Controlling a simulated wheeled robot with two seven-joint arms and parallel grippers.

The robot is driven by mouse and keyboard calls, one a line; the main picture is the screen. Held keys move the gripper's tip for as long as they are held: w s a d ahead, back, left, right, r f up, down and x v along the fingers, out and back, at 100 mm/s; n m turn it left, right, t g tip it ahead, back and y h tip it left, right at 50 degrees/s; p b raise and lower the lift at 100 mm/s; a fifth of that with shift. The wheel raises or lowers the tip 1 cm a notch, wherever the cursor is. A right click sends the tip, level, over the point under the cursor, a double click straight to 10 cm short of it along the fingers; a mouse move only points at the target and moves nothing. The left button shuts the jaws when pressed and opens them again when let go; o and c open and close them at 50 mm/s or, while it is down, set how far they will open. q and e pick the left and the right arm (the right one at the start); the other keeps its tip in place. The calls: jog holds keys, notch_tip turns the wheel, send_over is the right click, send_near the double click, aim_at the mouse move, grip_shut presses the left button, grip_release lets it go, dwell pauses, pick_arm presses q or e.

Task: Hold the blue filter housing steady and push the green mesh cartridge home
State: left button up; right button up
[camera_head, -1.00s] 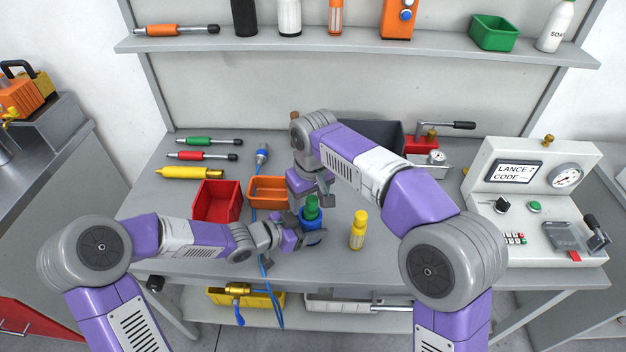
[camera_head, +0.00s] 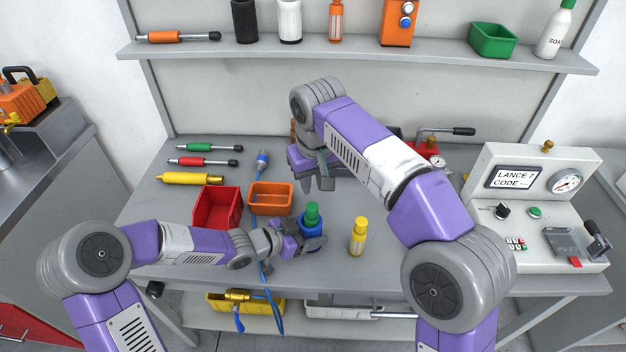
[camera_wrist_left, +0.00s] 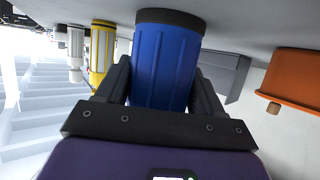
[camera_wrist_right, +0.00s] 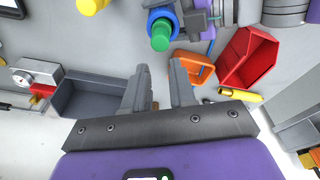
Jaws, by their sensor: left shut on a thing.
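The blue filter housing (camera_head: 311,231) stands upright on the bench. The green mesh cartridge (camera_head: 312,213) stands in its top, with its green upper part above the rim; how deep it sits is hidden. My left gripper (camera_head: 308,243) is shut around the housing from the left; its wrist view shows a finger on each side of the ribbed blue body (camera_wrist_left: 165,65). My right gripper (camera_head: 322,184) is above the bench, behind the housing and apart from the cartridge. In the right wrist view its fingers (camera_wrist_right: 159,72) stand apart with nothing between them; the cartridge (camera_wrist_right: 161,36) shows beyond.
A yellow bottle (camera_head: 359,237) stands just right of the housing. An orange bin (camera_head: 271,205) and a red bin (camera_head: 217,208) are to the left. A grey bin (camera_wrist_right: 88,98) is near my right gripper. A test panel (camera_head: 536,215) stands at the right.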

aim_at(313, 206)
jog(key=shift+a+f+m+t, duration=0.1)
jog(key=shift+m+t, duration=0.3)
jog(key=shift+m, duration=0.8)
grip_shut()
jog(key=shift+f+m+t, duration=0.15)
jog(key=shift+m+t, duration=0.25)
jog(key=shift+m, duration=0.8)
jog(key=shift+f, duration=1.6)
jog(key=shift+f, duration=0.15)
jog(key=shift+f, duration=1.5)
jog(key=shift+r, duration=3.05)
jog(key=shift+f, duration=0.1)
